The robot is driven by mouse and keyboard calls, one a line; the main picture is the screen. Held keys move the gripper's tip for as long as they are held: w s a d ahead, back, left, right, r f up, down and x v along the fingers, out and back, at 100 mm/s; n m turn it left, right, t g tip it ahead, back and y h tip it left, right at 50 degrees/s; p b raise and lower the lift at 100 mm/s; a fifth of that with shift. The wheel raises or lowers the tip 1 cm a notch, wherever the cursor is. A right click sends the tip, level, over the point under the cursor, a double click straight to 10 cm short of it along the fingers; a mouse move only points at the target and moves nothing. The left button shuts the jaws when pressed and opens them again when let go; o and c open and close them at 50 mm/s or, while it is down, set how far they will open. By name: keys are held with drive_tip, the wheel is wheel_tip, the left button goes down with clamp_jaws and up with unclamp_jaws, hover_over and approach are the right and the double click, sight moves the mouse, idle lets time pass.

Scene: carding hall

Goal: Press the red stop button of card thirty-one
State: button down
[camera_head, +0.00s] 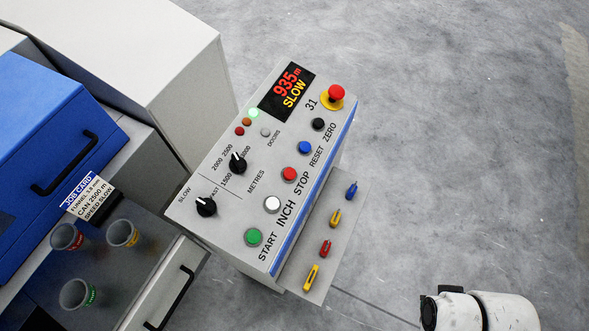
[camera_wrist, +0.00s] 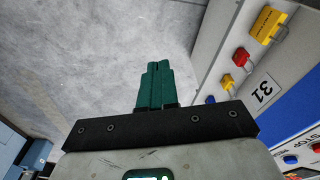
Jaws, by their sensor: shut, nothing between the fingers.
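The control panel of card 31 (camera_head: 262,160) stands in the middle of the head view. Its red STOP button (camera_head: 289,174) sits between the white INCH button (camera_head: 272,204) and the blue RESET button (camera_head: 305,147). A larger red mushroom button on a yellow collar (camera_head: 336,92) is at the far end, beside the number 31. My gripper (camera_wrist: 156,70) is shut and empty, its green fingers together over grey floor in the wrist view. The panel's side is to its right there, apart from the fingers. The head view shows part of my arm lower right, not the fingers.
The display (camera_head: 287,90) reads 935 m, SLOW; a green lamp (camera_head: 253,113) is lit. Several coloured padlocks (camera_head: 325,248) hang along the panel's right side. A blue-covered machine (camera_head: 55,150) and several cups (camera_head: 76,294) stand left. The floor to the right is clear.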

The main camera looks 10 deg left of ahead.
drive_tip(key=w+a+r+n+t+y+p, duration=0.2)
drive_tip(key=w+a+n, duration=0.4)
drive_tip(key=w+a, duration=0.3)
wheel_tip(320, 180, up, 13)
drive_tip(key=n+t+y+p, duration=0.2)
drive_tip(key=n+t+y, duration=0.2)
drive_tip(key=n+y, duration=0.65)
hover_over(289, 174)
drive_tip(key=s+d, duration=0.2)
drive_tip(key=d, duration=0.2)
drive_tip(key=n+h, duration=0.3)
drive_tip(key=shift+w, duration=0.2)
drive_tip(key=f+b, duration=0.2)
drive_tip(key=a+f+b, duration=0.1)
drive_tip(key=f+b, duration=0.1)
drive_tip(key=f, duration=0.1)
drive_tip(key=a+f+b, duration=0.1)
drive_tip(key=f+b, duration=0.1)
drive_tip(key=f, duration=0.1)
drive_tip(key=shift+w+f+b, duration=0.25)
drive_tip(key=shift+w+b, duration=0.05)
drive_tip(key=shift+w, duration=0.1)
drive_tip(key=shift+f, duration=0.15)
drive_tip(key=shift+a+f+b, duration=0.15)
drive_tip(key=shift+f+b, duration=0.1)
drive_tip(key=shift+b, duration=0.15)
